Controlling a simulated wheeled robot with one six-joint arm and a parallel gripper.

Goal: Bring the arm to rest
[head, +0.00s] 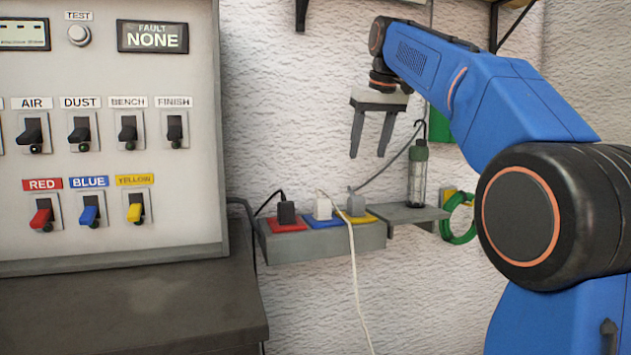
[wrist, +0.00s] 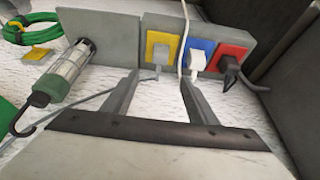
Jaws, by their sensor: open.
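My gripper (head: 371,135) hangs from my blue arm in the head view, pointing down, with its two fingers apart and nothing between them. It is in front of the textured white wall, above the socket strip (head: 330,240). In the wrist view my gripper (wrist: 160,92) shows both fingers spread, with the socket strip (wrist: 203,20) beyond the fingertips. The gripper appears clear of the plugs and the lamp.
A black plug (head: 286,212), white plug (head: 322,208) and grey plug (head: 356,204) sit on red, blue and yellow sockets. A caged lamp (head: 418,175) stands on a small shelf (head: 408,214) beside a green cable coil (head: 459,220). A switch panel (head: 105,190) stands left.

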